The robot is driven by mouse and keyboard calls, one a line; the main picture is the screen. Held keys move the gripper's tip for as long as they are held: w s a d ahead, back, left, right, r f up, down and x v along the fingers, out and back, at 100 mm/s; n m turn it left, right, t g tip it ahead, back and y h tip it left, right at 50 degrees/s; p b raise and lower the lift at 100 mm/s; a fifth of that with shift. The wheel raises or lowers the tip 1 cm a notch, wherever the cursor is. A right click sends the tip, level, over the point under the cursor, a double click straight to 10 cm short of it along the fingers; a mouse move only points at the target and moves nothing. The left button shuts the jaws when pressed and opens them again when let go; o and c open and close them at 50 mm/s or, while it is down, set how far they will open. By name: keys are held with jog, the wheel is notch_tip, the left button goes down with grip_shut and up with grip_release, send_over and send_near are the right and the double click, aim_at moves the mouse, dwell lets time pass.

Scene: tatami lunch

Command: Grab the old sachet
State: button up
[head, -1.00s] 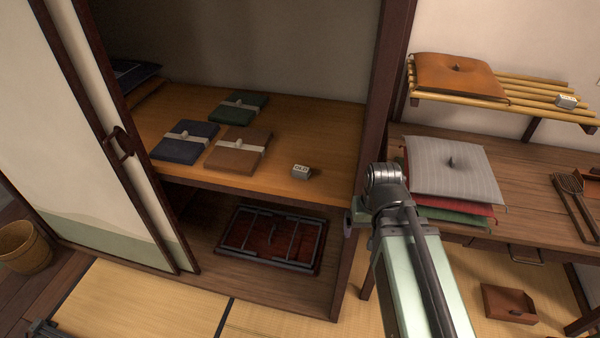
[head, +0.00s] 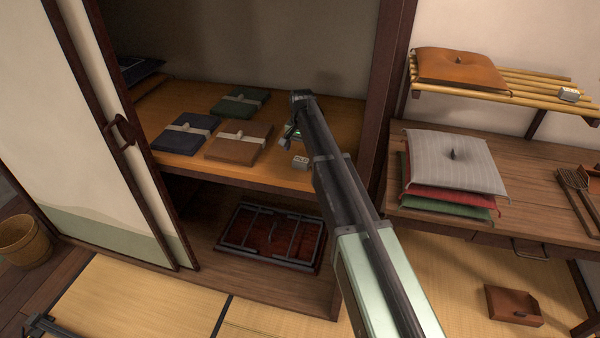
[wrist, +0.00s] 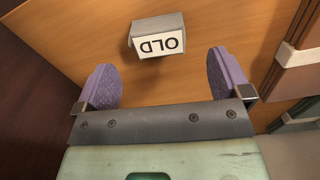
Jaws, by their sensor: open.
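A small grey block (head: 300,162) with a white face stands near the front right of the cupboard shelf. In the wrist view the block (wrist: 150,22) reads "OLD", upside down, just ahead of my fingertips and between their lines, not touched. I cannot tell whether it is the sachet or a label; no other sachet shows plainly. My gripper (wrist: 165,72) is open and empty, its two purple pads apart. In the head view my forearm reaches over the shelf and largely hides my gripper.
Banded blue (head: 185,133), green (head: 240,102) and brown (head: 238,143) bundles lie left of the block. The cupboard's dark post (head: 393,75) stands close on the right. Stacked cushions (head: 455,163) and another small block (head: 569,94) are further right.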

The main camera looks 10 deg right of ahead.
aim_at(301, 159)
jog(key=shift+f, duration=0.15)
notch_tip(301, 159, down, 5)
jog(key=b, duration=0.5)
jog(key=shift+s+a+f, duration=0.1)
jog(key=shift+s+f, duration=0.05)
jog(key=shift+f, duration=0.05)
jog(key=shift+r, duration=0.25)
jog(key=c, duration=1)
notch_tip(301, 159, up, 20)
jog(key=p, duration=2)
